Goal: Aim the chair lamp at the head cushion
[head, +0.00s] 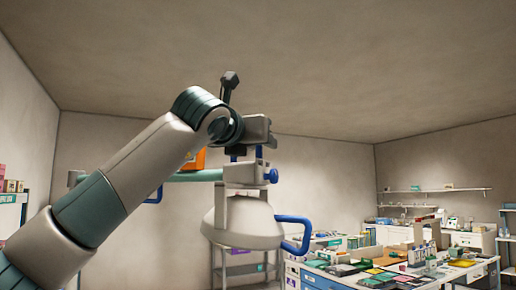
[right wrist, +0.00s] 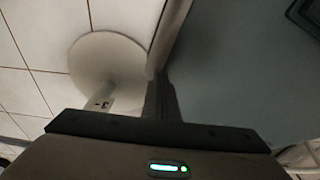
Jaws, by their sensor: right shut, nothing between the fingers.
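The chair lamp (head: 243,222) is a pale dome in the middle of the head view, hanging from a teal-and-grey arm. It has a blue handle (head: 297,236) on its right side. A blue knob (head: 271,175) sits on its mount. My left gripper (head: 256,132) is raised just above that mount. Its fingertips are hidden, so its opening and any contact do not show. My right gripper (right wrist: 163,99) is shut and empty in the right wrist view, above a smooth grey surface and the floor. I cannot identify the head cushion in either view.
A blue-and-white counter (head: 330,281) with many small items stands at the lower right. A wall shelf (head: 435,190) is behind it. In the right wrist view, a pale round disc (right wrist: 105,65) is over the tiled floor, beside a smooth grey surface (right wrist: 235,65).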

